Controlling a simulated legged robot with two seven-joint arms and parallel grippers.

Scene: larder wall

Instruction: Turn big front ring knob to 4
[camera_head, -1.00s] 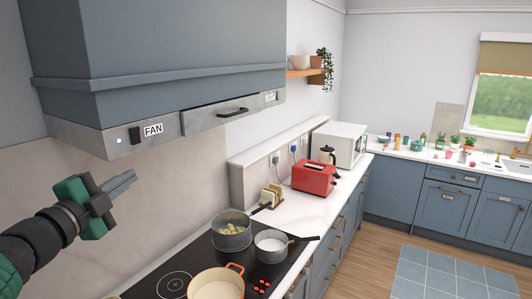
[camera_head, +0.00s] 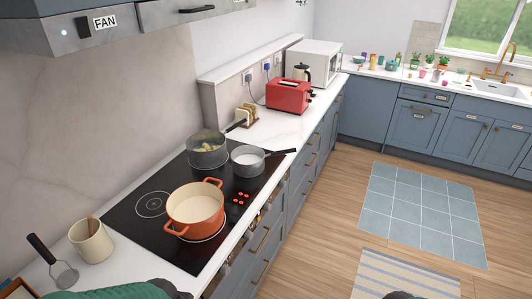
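The black hob (camera_head: 128,222) is set in the white counter. Small knobs (camera_head: 266,208) show edge-on along its front edge; I cannot make out their labels or settings. Red lights (camera_head: 240,197) glow on the hob's front side. An orange pot (camera_head: 195,212) with pale contents stands on the near ring. A grey pan with yellowish pieces (camera_head: 207,150) stands on a back ring, and a grey pan with white contents (camera_head: 247,162) is beside it. Neither gripper is visible; only parts of my arms show along the bottom edge.
A toast rack (camera_head: 246,115), red toaster (camera_head: 289,96) and white microwave (camera_head: 316,62) are farther back. The FAN hood (camera_head: 75,27) overhangs the upper left.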

